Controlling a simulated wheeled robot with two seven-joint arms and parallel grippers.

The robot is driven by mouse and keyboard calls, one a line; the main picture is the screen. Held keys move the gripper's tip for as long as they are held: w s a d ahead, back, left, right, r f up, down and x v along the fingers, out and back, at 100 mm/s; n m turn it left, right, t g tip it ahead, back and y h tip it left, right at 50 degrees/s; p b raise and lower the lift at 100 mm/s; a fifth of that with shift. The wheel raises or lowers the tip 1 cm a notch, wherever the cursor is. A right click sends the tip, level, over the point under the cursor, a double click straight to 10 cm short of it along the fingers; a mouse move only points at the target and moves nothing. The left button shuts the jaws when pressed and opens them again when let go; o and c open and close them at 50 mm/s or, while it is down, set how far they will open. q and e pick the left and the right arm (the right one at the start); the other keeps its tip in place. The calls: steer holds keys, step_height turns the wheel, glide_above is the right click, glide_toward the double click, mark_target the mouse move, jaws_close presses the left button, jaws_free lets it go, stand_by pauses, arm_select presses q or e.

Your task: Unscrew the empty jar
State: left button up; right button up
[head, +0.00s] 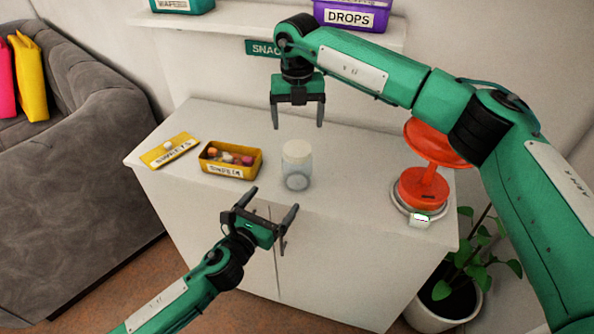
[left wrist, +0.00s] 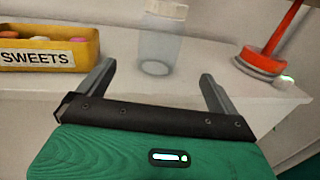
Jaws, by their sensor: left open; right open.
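A clear jar with a pale lid (head: 297,165) stands upright on the white cabinet top, and looks empty. It also shows in the left wrist view (left wrist: 160,45), ahead of the space between the fingers. My left gripper (head: 270,222) is open and empty, in front of the cabinet's front edge, short of the jar and apart from it. In the left wrist view its fingers (left wrist: 158,85) are spread wide. My right gripper (head: 298,125) is open and empty, pointing down above and behind the jar, not touching it.
A yellow box of sweets (head: 228,172) stands left of the jar, with its labelled yellow lid (head: 170,150) farther left. A red scale (head: 424,190) stands at the right end of the white cabinet (head: 340,235). A shelf (head: 240,22) with a purple DROPS box (head: 352,16) is behind.

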mark_target(291, 177)
arm_select(q)
steer(key=x, duration=1.3)
steer(key=shift+w+r, duration=0.1)
steer(key=shift+w, duration=0.05)
arm_select(e)
steer(key=shift+f, duration=0.1)
arm_select(q)
steer(key=c, duration=2)
steer(key=shift+o, duration=0.2)
arm_select(e)
steer(key=m, duration=0.3)
steer(key=shift+a, duration=0.1)
steer(key=m, duration=0.9)
steer(key=shift+m, duration=0.4)
steer(key=m, duration=0.4)
steer(key=shift+m, duration=0.4)
steer(key=shift+f, duration=4)
